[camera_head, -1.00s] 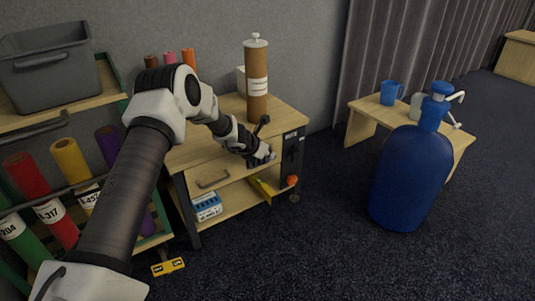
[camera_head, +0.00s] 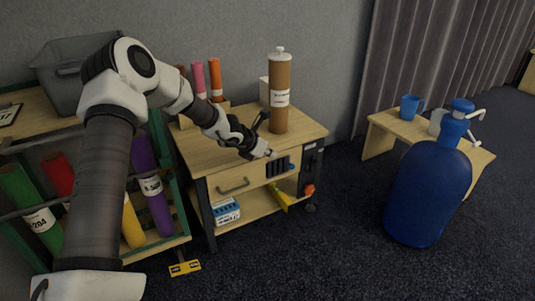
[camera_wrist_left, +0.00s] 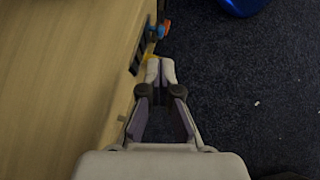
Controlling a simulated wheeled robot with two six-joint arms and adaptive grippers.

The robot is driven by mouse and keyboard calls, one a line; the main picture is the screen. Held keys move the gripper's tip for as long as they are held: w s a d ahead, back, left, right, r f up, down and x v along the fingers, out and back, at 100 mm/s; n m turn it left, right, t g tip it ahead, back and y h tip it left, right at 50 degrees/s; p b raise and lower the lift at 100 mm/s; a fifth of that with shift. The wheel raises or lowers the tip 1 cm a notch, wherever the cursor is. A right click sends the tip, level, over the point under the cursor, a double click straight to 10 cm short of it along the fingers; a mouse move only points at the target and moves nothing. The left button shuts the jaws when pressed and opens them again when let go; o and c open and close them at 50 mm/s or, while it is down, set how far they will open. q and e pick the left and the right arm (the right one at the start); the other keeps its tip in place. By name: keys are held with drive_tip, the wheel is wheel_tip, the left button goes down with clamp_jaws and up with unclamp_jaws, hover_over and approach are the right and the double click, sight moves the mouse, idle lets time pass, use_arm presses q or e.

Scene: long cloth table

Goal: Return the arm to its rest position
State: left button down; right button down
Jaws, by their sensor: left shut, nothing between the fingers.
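My left arm comes in from the left in the head view. My left gripper (camera_head: 270,153) is over the front part of the small wooden cart's top (camera_head: 225,150), near its front edge. In the left wrist view the gripper (camera_wrist_left: 160,68) has its fingertips together with nothing between them. There the wooden surface (camera_wrist_left: 60,70) lies to its left and dark carpet to its right. My right gripper is not in view.
A brown cylinder (camera_head: 279,95) with a white cap stands on the cart behind the gripper. A rack with colored rolls (camera_head: 152,185) and a grey bin (camera_head: 70,85) is at left. A big blue bottle (camera_head: 428,195) stands on the carpet at right, by a low bench (camera_head: 384,130).

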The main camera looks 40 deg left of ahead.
use_arm(q)
drive_tip(key=shift+s+r, duration=0.4)
drive_tip(key=shift+s, duration=0.2)
drive_tip(key=shift+a, duration=0.1)
